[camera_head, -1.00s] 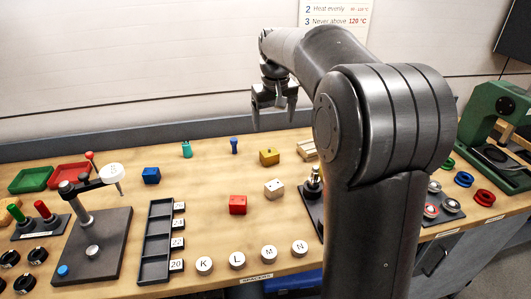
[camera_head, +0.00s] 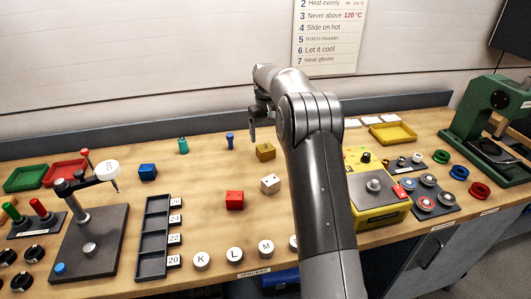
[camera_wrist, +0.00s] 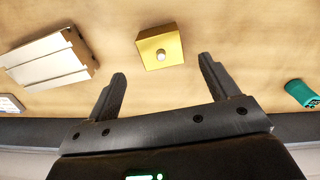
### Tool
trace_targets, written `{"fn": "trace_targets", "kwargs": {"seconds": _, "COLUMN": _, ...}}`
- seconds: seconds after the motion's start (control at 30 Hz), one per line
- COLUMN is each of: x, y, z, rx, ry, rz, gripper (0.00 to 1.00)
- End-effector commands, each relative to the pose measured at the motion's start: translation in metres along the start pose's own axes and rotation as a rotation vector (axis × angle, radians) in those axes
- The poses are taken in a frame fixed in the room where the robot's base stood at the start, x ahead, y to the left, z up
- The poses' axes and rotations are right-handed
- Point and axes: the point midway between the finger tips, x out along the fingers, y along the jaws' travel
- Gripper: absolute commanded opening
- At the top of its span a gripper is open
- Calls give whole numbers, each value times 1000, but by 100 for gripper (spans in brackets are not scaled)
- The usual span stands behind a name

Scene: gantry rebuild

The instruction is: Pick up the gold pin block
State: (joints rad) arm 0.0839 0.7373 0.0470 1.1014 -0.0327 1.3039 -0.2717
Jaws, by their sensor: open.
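The gold pin block (camera_head: 265,152) is a small gold cube on the wooden bench, right of the blue pin in the head view.
A red block (camera_head: 234,200), a white block (camera_head: 270,184) and a blue block (camera_head: 148,172) stand on the bench. A yellow machine (camera_head: 378,205) stands right of my arm.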

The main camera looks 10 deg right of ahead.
Motion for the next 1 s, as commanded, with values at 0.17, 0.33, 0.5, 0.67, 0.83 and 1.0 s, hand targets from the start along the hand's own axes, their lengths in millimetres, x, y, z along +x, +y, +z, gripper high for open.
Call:
{"fn": "trace_targets", "kwargs": {"seconds": 0.17, "x": 16, "y": 0, "z": 0, "rx": 0, "ry": -1, "rz": 0, "gripper": 80}}
{"fn": "trace_targets", "kwargs": {"seconds": 0.33, "x": 37, "y": -2, "z": 2, "rx": 0, "ry": -4, "rz": -1, "gripper": 80}}
{"fn": "trace_targets", "kwargs": {"seconds": 0.5, "x": 60, "y": -2, "z": 1, "rx": 0, "ry": -1, "rz": 0, "gripper": 80}}
{"fn": "trace_targets", "kwargs": {"seconds": 0.67, "x": 68, "y": -2, "z": 1, "rx": 0, "ry": 1, "rz": 0, "gripper": 80}}
{"fn": "trace_targets", "kwargs": {"seconds": 0.83, "x": 68, "y": -2, "z": 1, "rx": 0, "ry": 2, "rz": 0, "gripper": 80}}
{"fn": "trace_targets", "kwargs": {"seconds": 1.0, "x": 68, "y": -2, "z": 1, "rx": 1, "ry": 1, "rz": 0, "gripper": 66}}
